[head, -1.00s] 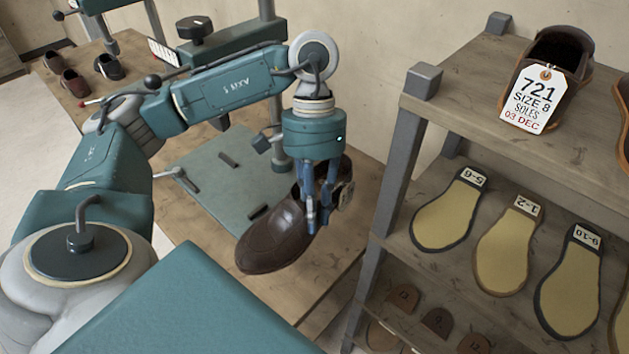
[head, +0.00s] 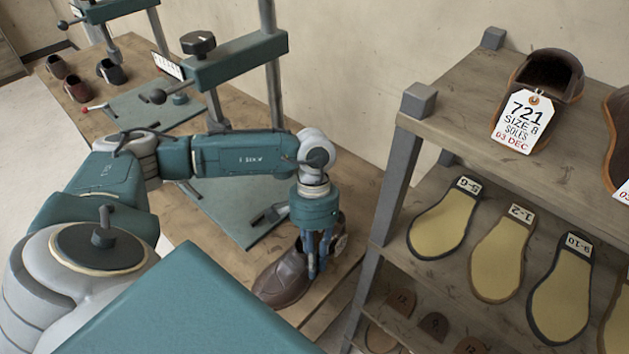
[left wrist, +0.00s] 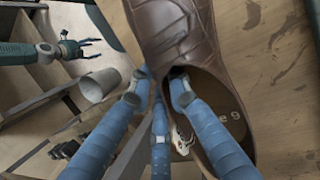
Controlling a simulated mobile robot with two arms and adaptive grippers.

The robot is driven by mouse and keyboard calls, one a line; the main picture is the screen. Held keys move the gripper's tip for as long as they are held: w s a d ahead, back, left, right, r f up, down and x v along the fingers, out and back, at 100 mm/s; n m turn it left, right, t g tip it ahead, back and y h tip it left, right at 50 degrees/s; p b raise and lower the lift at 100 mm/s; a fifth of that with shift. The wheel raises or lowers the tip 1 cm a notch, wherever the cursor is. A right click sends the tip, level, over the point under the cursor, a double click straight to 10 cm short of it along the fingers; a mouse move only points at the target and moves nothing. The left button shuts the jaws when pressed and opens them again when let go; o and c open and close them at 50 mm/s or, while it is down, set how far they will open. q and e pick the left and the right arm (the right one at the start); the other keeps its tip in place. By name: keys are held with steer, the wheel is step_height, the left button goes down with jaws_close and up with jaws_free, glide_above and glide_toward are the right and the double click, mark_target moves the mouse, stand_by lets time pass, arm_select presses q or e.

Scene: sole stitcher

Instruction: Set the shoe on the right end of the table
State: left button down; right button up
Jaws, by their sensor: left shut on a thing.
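A dark brown shoe (head: 283,280) is at the right end of the wooden table (head: 215,290), toe toward the front left. My left gripper (head: 316,268) points down and is shut on the shoe near its opening, with blue fingers around the wall. In the left wrist view, the shoe (left wrist: 178,35) fills the top middle, with a number inside its opening. I cannot tell whether its sole touches the wood. A tag hangs at its heel, partly hidden. My right gripper (left wrist: 98,48) shows far off in the left wrist view, fingers apart and empty.
A shelf rack (head: 395,185) with soles and a tagged shoe (head: 548,80) stands close on the right. A teal stitching machine (head: 235,60) with its base plate is behind my arm. Several small shoes (head: 75,88) stand at the table's far left end.

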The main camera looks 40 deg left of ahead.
arm_select(q)
steer(key=c, duration=2.1)
jaws_free()
steer(key=shift+f, duration=0.1)
steer(key=o, duration=0.4)
steer(key=shift+o, duration=0.3)
arm_select(e)
steer(key=shift+w+d, duration=0.15)
steer(key=shift+d, duration=0.3)
arm_select(q)
steer(key=shift+w+r, duration=0.1)
steer(key=shift+r, duration=0.25)
steer(key=b+v, duration=0.3)
steer(key=v, duration=0.8)
steer(key=shift+r, duration=0.25)
arm_select(e)
steer(key=f, duration=0.3)
steer(key=shift+a+f, duration=0.15)
steer(key=shift+a, duration=0.15)
